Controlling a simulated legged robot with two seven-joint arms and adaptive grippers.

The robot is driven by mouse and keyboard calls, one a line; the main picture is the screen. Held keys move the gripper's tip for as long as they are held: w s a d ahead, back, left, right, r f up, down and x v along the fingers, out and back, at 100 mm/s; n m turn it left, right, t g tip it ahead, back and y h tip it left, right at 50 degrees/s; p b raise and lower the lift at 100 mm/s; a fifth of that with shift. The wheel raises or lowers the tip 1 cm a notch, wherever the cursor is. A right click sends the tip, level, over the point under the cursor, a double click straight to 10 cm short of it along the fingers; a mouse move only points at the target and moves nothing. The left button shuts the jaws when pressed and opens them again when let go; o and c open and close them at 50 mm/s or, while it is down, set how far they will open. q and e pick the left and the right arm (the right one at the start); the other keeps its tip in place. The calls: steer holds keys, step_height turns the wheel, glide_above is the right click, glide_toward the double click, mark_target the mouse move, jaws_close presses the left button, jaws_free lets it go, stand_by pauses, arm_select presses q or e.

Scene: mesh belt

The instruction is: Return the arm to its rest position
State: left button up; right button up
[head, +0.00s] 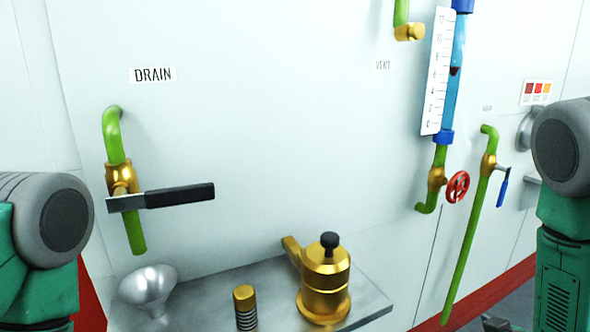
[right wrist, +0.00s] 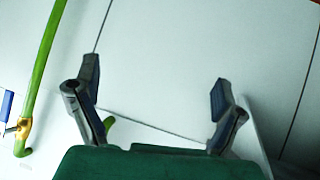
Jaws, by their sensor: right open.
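My right gripper (right wrist: 154,82) is open in the right wrist view, its two fingers spread apart with nothing between them. A pale panel lies behind it. In the head view my right arm (head: 562,215) stands at the right edge. My left arm (head: 40,240) stands at the left edge, and its gripper is out of the picture. A dark part at the bottom edge, left of my right arm, is too cut off to identify.
The wall holds a drain valve (head: 122,178) with a black handle, a gauge (head: 438,72), a red handwheel (head: 457,187) and a green pipe (head: 466,245) with a blue lever. A shelf (head: 372,297) below carries a funnel (head: 148,287), a spring-like brass part (head: 245,305) and a brass pot (head: 325,280).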

steer(key=s+a+f+m+g, duration=0.1)
steer(key=s+a+f+g, duration=0.2)
steer(key=s, duration=0.6)
steer(key=s+a+f+m+g+h, duration=0.1)
steer(key=s+a+f+g, duration=0.2)
steer(key=s, duration=0.7)
steer(key=s+a+f+m+g, duration=0.1)
steer(key=s+a+f+g, duration=0.3)
steer(key=s, duration=0.6)
step_height(320, 180, down, 2)
steer(key=shift+a+f, duration=0.15)
steer(key=shift+a, duration=0.05)
steer(key=shift+w, duration=0.1)
